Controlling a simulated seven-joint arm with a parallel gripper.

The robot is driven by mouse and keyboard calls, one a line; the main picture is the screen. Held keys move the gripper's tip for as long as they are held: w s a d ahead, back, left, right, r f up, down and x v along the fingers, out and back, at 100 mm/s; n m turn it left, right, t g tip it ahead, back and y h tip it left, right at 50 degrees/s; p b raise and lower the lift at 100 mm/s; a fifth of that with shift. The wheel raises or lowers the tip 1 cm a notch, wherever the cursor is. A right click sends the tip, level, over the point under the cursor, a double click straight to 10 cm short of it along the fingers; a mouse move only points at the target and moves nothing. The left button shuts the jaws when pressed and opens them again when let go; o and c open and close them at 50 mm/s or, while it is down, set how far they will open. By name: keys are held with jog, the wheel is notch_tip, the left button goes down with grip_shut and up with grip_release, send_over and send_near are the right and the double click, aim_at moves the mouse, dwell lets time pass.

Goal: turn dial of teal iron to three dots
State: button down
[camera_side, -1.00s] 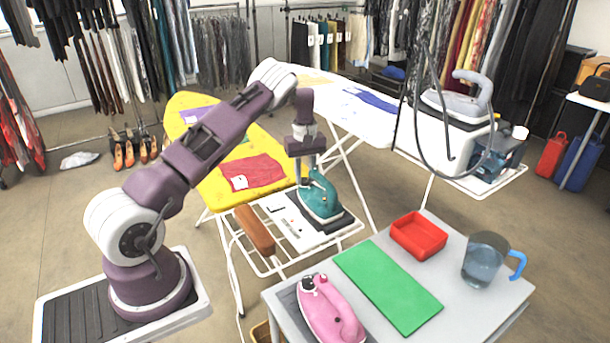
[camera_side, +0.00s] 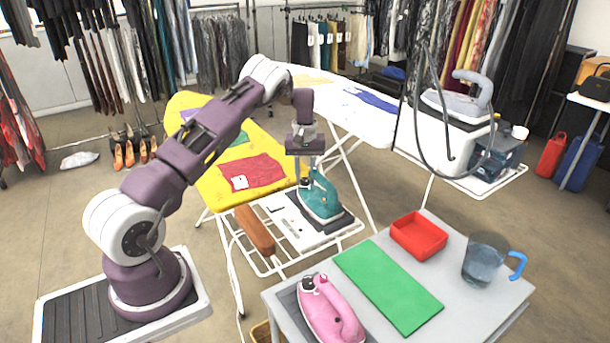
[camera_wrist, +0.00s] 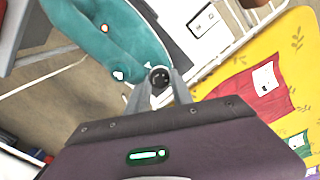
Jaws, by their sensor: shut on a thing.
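The teal iron (camera_side: 321,198) stands on a dark pad on the white wire rack at the end of the yellow ironing board. It also fills the upper left of the wrist view (camera_wrist: 106,38). My gripper (camera_side: 304,178) is directly above the iron, pointing down. In the wrist view its two fingers (camera_wrist: 160,84) are closed on a small round dark dial (camera_wrist: 159,76) at the iron's edge. The dial's dots and pointer cannot be read.
A brown sleeve block (camera_side: 254,230) lies on the rack left of the iron. The yellow ironing board (camera_side: 200,180) with folded cloths is behind. The grey table (camera_side: 460,310) in front holds a pink iron (camera_side: 330,312), green mat (camera_side: 388,285), red tray (camera_side: 419,236) and water jug (camera_side: 485,260).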

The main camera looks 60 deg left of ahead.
aim_at(305, 180)
jog(key=c, duration=1.1)
grip_release()
notch_tip(305, 180, up, 7)
jog(key=shift+r, duration=0.1)
jog(key=f+n+t+h, duration=0.1)
jog(key=f+n, duration=0.1)
jog(key=n, duration=0.2)
jog(key=f+n+t+h, duration=0.1)
jog(key=f+n, duration=0.1)
jog(key=n, duration=0.3)
jog(key=f+n+h, duration=0.1)
jog(key=f+n, duration=0.2)
jog(key=n, duration=0.1)
jog(key=shift+s+a+n+t+h, duration=0.25)
jog(key=shift+a+n+t+h, duration=0.05)
jog(key=shift+a+t+h, duration=0.1)
